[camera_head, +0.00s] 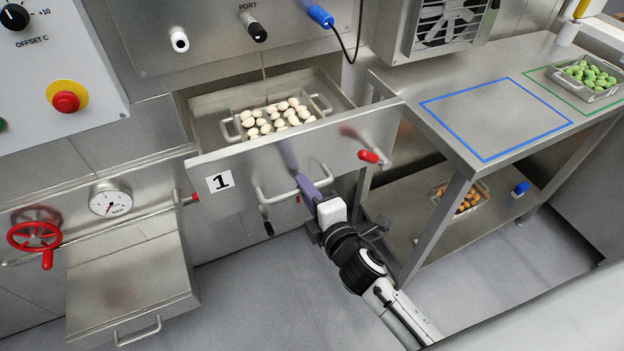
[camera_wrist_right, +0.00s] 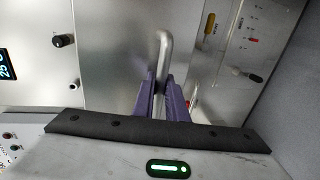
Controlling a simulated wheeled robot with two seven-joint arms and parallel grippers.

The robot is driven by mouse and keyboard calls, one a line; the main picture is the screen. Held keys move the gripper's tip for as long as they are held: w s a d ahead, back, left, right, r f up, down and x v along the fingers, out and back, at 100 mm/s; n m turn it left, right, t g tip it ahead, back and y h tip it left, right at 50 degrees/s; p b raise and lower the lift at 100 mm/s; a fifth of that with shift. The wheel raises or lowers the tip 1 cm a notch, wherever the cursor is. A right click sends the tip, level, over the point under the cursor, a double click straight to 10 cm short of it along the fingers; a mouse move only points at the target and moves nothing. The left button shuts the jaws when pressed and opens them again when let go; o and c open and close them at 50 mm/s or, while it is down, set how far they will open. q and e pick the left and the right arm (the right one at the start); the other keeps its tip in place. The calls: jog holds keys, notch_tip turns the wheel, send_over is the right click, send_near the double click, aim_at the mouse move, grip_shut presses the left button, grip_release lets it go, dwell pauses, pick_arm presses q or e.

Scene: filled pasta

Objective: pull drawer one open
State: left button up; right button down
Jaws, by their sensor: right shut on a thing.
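Drawer one (camera_head: 240,176) is a metal drawer whose front carries a label "1". It stands pulled out from the machine, and its inside shows from above. A tray of pale filled pasta (camera_head: 274,117) sits inside it. My right gripper (camera_head: 303,181) is at the bar handle (camera_head: 276,193) on the drawer front. In the right wrist view the purple fingers (camera_wrist_right: 162,95) are on either side of the handle bar (camera_wrist_right: 163,55), shut on it. My left gripper is not in view.
A red-knobbed latch (camera_head: 368,156) sticks out at the drawer front's right end. A steel table (camera_head: 470,75) with blue and green outlines stands right, bearing a tray of green pieces (camera_head: 588,75). A lower metal box (camera_head: 130,285) juts out at left. Floor below the drawer is clear.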

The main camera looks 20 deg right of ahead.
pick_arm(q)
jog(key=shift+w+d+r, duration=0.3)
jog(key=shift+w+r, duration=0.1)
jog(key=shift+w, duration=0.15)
pick_arm(e)
jog(key=shift+s, duration=0.6)
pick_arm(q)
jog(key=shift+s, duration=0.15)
pick_arm(e)
jog(key=c, duration=1.8)
grip_release()
jog(key=shift+d, duration=0.1)
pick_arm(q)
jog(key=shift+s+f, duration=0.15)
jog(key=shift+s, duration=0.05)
pick_arm(e)
jog(key=shift+o, duration=0.2)
jog(key=shift+s, duration=0.1)
